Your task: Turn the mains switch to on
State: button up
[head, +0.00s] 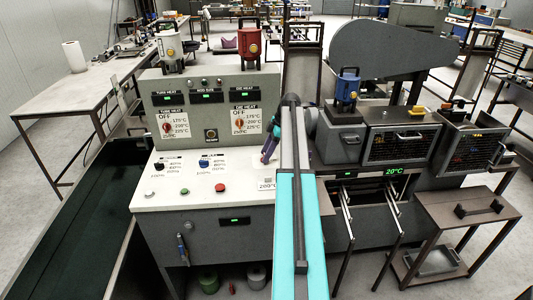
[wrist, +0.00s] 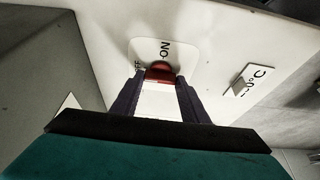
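The mains switch (wrist: 160,72) is a red knob on a white label plate (wrist: 152,50) marked ON, with a partly hidden OFF beside it, in the wrist view. My gripper (wrist: 160,79) is open, with its dark purple fingers to either side of the red knob and their tips close to it. I cannot tell whether the fingers touch it. In the head view my gripper (head: 268,152) is over the pale control panel, at the left of my arm. I cannot make out the mains switch there.
The grey control cabinet (head: 222,125) has temperature dials at the back. Red (head: 221,187) and green (head: 184,191) buttons sit on the pale panel left of my gripper.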

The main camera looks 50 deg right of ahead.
jog(key=shift+m+b, duration=0.35)
jog(key=shift+m, duration=0.05)
jog(key=shift+s+a+f+m+t+h+b, duration=0.15)
jog(key=shift+m+t+h+b, duration=0.3)
jog(key=shift+m+b, duration=0.6)
jog(key=m+h+b, duration=0.1)
jog(key=m, duration=0.1)
jog(key=m+h+b, duration=0.1)
jog(key=m, duration=0.2)
jog(key=shift+a+t, duration=0.15)
jog(key=shift+t, duration=0.2)
jog(key=m+h, duration=0.1)
jog(key=m, duration=0.4)
jog(key=shift+a+h+b, duration=0.15)
jog(key=shift+h+b, duration=0.2)
jog(key=m, duration=0.2)
jog(key=m+h, duration=0.1)
jog(key=m, duration=0.2)
jog(key=shift+r+g+h, duration=0.2)
jog(key=shift+g+h, duration=0.1)
jog(key=shift+g, duration=0.1)
jog(key=o, duration=1.1)
jog(key=shift+c, duration=0.2)
jog(key=shift+a, duration=0.1)
